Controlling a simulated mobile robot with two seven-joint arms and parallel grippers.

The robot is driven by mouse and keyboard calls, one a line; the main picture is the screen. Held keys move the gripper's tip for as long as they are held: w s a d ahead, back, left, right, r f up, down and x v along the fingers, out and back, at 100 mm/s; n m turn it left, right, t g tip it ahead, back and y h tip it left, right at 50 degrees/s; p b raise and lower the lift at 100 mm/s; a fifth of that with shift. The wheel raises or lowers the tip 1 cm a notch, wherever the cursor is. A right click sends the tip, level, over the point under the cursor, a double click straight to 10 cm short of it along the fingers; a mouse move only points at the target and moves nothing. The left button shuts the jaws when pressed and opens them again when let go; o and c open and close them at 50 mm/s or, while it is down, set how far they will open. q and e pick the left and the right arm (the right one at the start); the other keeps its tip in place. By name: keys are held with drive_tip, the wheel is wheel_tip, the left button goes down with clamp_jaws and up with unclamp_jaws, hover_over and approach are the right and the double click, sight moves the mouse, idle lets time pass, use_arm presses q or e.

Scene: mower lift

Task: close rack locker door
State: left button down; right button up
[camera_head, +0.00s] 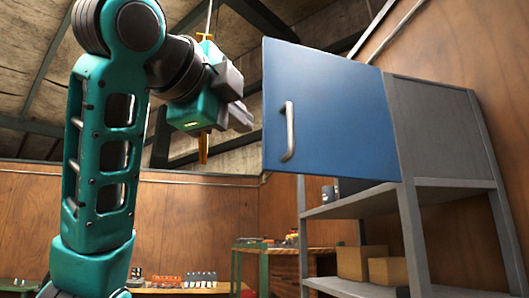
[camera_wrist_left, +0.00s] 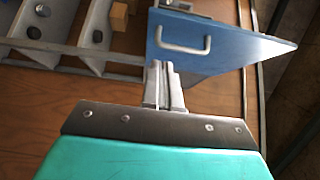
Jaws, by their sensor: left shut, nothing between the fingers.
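The blue locker door (camera_head: 325,115) stands swung open from the grey rack locker (camera_head: 440,130) at the top of the metal rack. Its grey bar handle (camera_head: 288,131) is near the door's left edge. The left wrist view also shows the door (camera_wrist_left: 235,50) and its handle (camera_wrist_left: 183,47). My left gripper (camera_head: 246,104) is raised just left of the door, its fingers shut and empty. In the left wrist view the fingertips (camera_wrist_left: 158,65) appear close below the door, apart from the handle; contact with the panel cannot be told. My right gripper is not in view.
Grey shelves (camera_head: 350,287) below the locker hold cardboard boxes (camera_head: 362,263) and dark items. A workbench (camera_head: 262,246) with small objects stands behind at the wooden wall. The space left of the door, around my left arm, looks open.

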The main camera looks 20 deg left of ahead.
use_arm(q)
drive_tip(key=p, duration=0.2)
approach(268, 156)
drive_tip(key=w+d, duration=0.2)
drive_tip(key=d, duration=0.1)
drive_tip(key=w+a, duration=0.1)
drive_tip(key=w, duration=0.2)
drive_tip(key=shift+w+a+p, duration=0.15)
drive_tip(key=shift+a+p, duration=0.25)
drive_tip(key=shift+w+a, duration=0.3)
drive_tip(key=shift+w, duration=0.05)
drive_tip(key=shift+a, duration=0.1)
